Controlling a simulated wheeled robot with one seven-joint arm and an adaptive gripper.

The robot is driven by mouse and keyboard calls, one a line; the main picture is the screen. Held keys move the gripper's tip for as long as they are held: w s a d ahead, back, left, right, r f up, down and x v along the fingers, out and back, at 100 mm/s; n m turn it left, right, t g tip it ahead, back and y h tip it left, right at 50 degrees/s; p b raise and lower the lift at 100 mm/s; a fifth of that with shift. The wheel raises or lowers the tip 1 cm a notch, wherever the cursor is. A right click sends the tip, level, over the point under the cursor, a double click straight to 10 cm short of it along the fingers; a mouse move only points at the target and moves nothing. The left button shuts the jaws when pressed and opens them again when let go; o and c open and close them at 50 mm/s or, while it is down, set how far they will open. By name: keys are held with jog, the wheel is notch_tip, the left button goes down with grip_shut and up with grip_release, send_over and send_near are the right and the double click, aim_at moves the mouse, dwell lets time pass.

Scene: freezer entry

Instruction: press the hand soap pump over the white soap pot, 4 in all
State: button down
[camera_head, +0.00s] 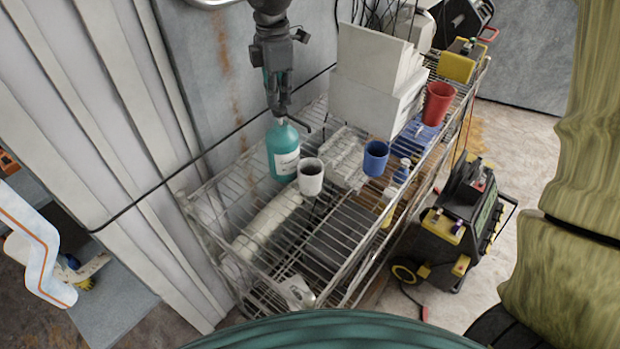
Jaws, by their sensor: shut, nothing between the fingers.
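The hand soap pump (283,155) is a teal bottle with a white label, standing upright on the top of the wire rack. The white soap pot (311,178) stands just right of it, with a dark inside; I cannot tell what it holds. My gripper (280,112) is shut and empty, pointing down right above the bottle's top. The fingertips are at or very close to the pump head, which they mostly hide. I cannot tell whether they touch it. A dark thin spout shape (300,124) shows to the right of the fingers.
A blue cup (375,158) and a red cup (438,103) stand farther right on the wire rack (335,222). White boxes (372,90) are stacked behind. A ribbed wall (100,90) rises close on the left. A black and yellow machine (455,225) stands on the floor at right.

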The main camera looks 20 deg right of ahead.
jog(key=shift+f+b, duration=0.5)
jog(key=shift+f, duration=0.75)
jog(key=shift+r, duration=0.2)
jog(key=shift+r+p, duration=1.6)
jog(key=shift+r, duration=0.15)
jog(key=shift+f+b, duration=0.7)
jog(key=shift+f, duration=1.25)
jog(key=shift+r, duration=0.15)
jog(key=shift+r+p, duration=1.4)
jog(key=shift+r, duration=0.4)
